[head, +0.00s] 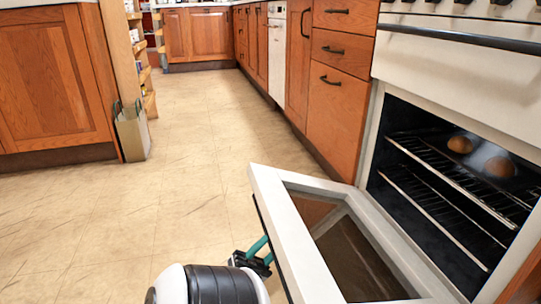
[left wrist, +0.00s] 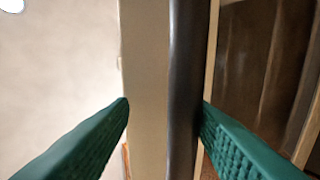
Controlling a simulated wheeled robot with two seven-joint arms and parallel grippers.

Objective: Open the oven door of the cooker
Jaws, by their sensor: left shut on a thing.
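The oven door (head: 276,190) is swung far down and out from the cooker (head: 450,100). It has a white frame and a glass pane, and its free edge points toward me. The dark oven cavity (head: 400,120) is exposed. My left gripper (head: 265,250) is at the door's outer face, low in the head view. In the left wrist view its green fingers (left wrist: 166,103) stand on either side of the dark bar handle (left wrist: 183,50), shut on it. The pale door frame (left wrist: 143,60) runs beside the handle. My right gripper is not in view.
Wooden drawers (head: 338,100) stand left of the cooker. A wooden cabinet (head: 50,80) and a bag (head: 133,135) are at left. The tiled floor (head: 190,170) between is clear.

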